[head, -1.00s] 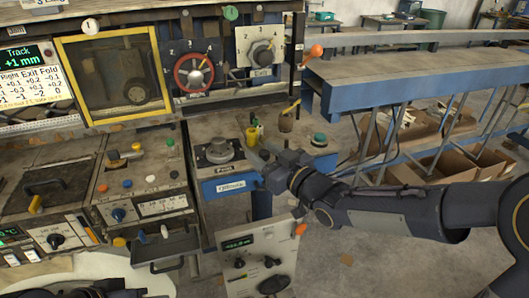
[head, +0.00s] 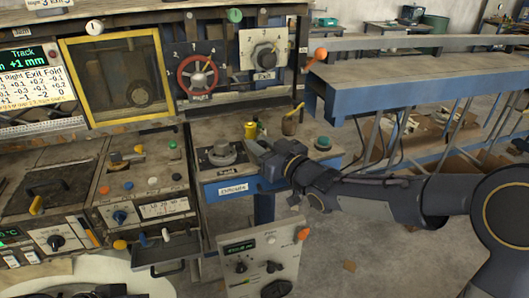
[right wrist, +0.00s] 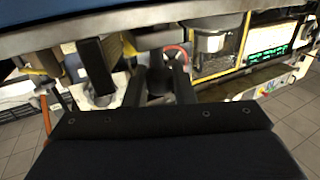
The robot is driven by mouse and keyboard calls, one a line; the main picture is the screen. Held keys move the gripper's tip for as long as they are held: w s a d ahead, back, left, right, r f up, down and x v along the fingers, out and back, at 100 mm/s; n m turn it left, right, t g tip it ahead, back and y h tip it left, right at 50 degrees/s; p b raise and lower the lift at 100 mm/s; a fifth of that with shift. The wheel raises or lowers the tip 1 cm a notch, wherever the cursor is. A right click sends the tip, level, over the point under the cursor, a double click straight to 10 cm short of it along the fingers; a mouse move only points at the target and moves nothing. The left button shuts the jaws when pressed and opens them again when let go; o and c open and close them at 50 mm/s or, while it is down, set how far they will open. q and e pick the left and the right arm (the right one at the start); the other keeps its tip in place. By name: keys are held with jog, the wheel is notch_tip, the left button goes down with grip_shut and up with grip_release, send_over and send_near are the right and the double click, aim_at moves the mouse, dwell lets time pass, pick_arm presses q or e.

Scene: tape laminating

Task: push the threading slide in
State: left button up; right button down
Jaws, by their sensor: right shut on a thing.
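My right gripper (head: 262,157) is at the right part of the blue-edged bench (head: 236,187), just right of a round grey knob (head: 222,153). In the right wrist view its two dark fingers (right wrist: 160,85) stand close together around a dark piece. The gripper is shut on that piece, which appears to be the handle of the threading slide; the fingers and wrist hide most of it. How far the slide sticks out cannot be seen.
A yellow pot (head: 250,131), a brown cup (head: 290,125) and a green button (head: 323,143) stand behind and right of my right gripper. A grey control box (head: 264,258) stands below. A black tray (head: 165,252) juts out at lower left.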

jog(key=c, duration=1.3)
grip_release()
jog(key=shift+o, duration=0.2)
jog(key=b+v, duration=0.1)
jog(key=v, duration=0.5)
jog(key=shift+s+d+b, duration=0.25)
jog(key=shift+d+b, duration=0.05)
jog(key=shift+b, duration=0.05)
jog(key=shift+s+d, duration=0.3)
jog(key=shift+s, duration=0.2)
